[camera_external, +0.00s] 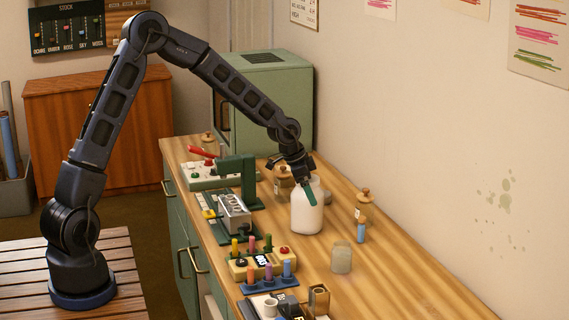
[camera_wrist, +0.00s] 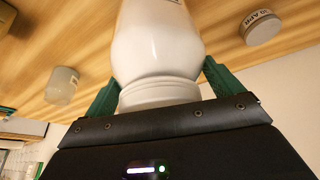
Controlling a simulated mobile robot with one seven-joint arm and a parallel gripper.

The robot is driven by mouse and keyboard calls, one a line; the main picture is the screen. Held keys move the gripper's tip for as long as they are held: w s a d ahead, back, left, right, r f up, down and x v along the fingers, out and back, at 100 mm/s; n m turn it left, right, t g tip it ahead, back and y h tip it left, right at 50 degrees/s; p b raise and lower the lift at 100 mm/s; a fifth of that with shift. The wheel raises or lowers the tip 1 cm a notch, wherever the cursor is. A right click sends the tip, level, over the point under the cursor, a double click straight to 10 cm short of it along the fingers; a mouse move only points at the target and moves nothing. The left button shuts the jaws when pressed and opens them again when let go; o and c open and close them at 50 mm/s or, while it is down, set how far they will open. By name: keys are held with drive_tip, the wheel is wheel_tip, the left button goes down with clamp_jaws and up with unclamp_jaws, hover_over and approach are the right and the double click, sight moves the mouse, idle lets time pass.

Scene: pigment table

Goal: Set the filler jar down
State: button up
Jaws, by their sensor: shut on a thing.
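The filler jar (camera_external: 307,213) is a white, rounded jar with a narrower neck. It is upright over the wooden worktop (camera_external: 385,265) in the external view. My gripper (camera_external: 311,190) is shut on it near its top, with green fingers. In the wrist view the jar (camera_wrist: 158,45) fills the middle, and the green fingers of my gripper (camera_wrist: 160,92) press on both sides of its neck. I cannot tell whether its base touches the worktop.
A translucent jar (camera_external: 342,257) and a blue vial (camera_external: 361,230) stand to the right. A green press-like device (camera_external: 236,180), a silver block (camera_external: 235,213) and a rack of colored vials (camera_external: 268,283) stand to the left. The right front worktop is clear.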

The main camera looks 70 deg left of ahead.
idle(0.3)
drive_tip(key=o, duration=1.7)
drive_tip(key=shift+f, duration=0.1)
drive_tip(key=shift+o, duration=0.2)
drive_tip(key=v, duration=1.2)
drive_tip(key=s+d+r+y, duration=0.1)
drive_tip(key=s+d+r, duration=0.3)
drive_tip(key=s, duration=0.3)
drive_tip(key=s+d+r+n, duration=0.1)
drive_tip(key=s+d+r, duration=0.25)
drive_tip(key=s, duration=0.25)
drive_tip(key=s+d+r+y, duration=0.1)
drive_tip(key=s+d+r, duration=0.3)
drive_tip(key=s, duration=0.3)
drive_tip(key=s+d+n, duration=0.2)
drive_tip(key=s, duration=2.2)
drive_tip(key=shift+d+r+n+h, duration=0.3)
drive_tip(key=shift+d, duration=0.05)
